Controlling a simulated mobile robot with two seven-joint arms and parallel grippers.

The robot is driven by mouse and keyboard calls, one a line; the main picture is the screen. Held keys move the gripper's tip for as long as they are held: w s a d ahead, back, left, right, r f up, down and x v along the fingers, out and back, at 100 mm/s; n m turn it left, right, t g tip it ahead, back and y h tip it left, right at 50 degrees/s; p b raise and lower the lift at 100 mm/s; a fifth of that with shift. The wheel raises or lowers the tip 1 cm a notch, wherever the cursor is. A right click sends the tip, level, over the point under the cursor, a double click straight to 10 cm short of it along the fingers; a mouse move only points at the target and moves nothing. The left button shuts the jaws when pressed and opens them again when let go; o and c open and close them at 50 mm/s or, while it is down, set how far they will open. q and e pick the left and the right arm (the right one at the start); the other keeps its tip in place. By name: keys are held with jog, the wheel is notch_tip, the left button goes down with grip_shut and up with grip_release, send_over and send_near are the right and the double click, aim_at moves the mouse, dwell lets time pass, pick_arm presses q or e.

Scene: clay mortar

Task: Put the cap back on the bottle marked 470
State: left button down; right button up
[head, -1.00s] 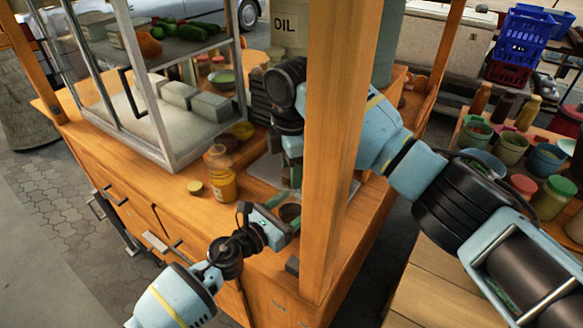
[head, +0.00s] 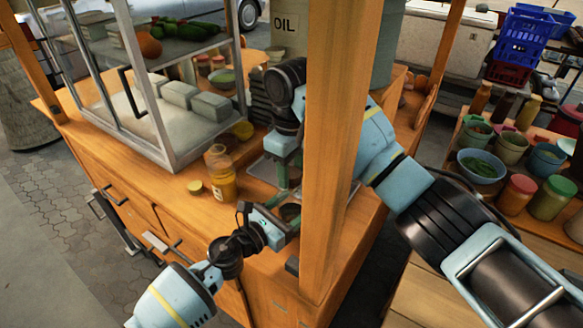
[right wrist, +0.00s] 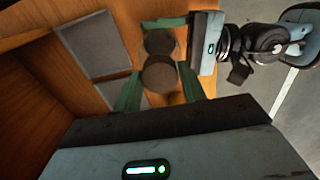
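A clear bottle (head: 221,176) of orange-yellow liquid stands upright on the wooden counter, with a pale label too small to read. A small yellowish disc, possibly its cap (head: 195,187), lies left of it. My right gripper (head: 287,185) points down, right of the bottle and apart from it. In the right wrist view its green fingers (right wrist: 160,90) are spread on both sides of a round brown thing (right wrist: 160,75); contact is unclear.
A wooden post (head: 335,150) stands just right of the grippers. A glass cabinet (head: 165,140) borders the bottle behind and left. A grey metal tray (head: 262,170) lies between bottle and right gripper. The counter's front edge is close to the bottle.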

jog(key=o, duration=0.4)
jog(key=shift+r, duration=2.25)
jog(key=shift+c, duration=0.3)
jog(key=r+n, duration=0.1)
jog(key=n, duration=0.1)
jog(key=r+n, duration=0.1)
jog(key=n, duration=0.1)
jog(key=shift+w+n, duration=0.1)
jog(key=shift+n, duration=0.2)
jog(key=n, duration=0.1)
jog(key=r+n, duration=0.1)
jog(key=n, duration=0.2)
jog(key=shift+r+n, duration=0.25)
jog(key=shift+n, duration=0.05)
jog(key=shift+f, duration=0.1)
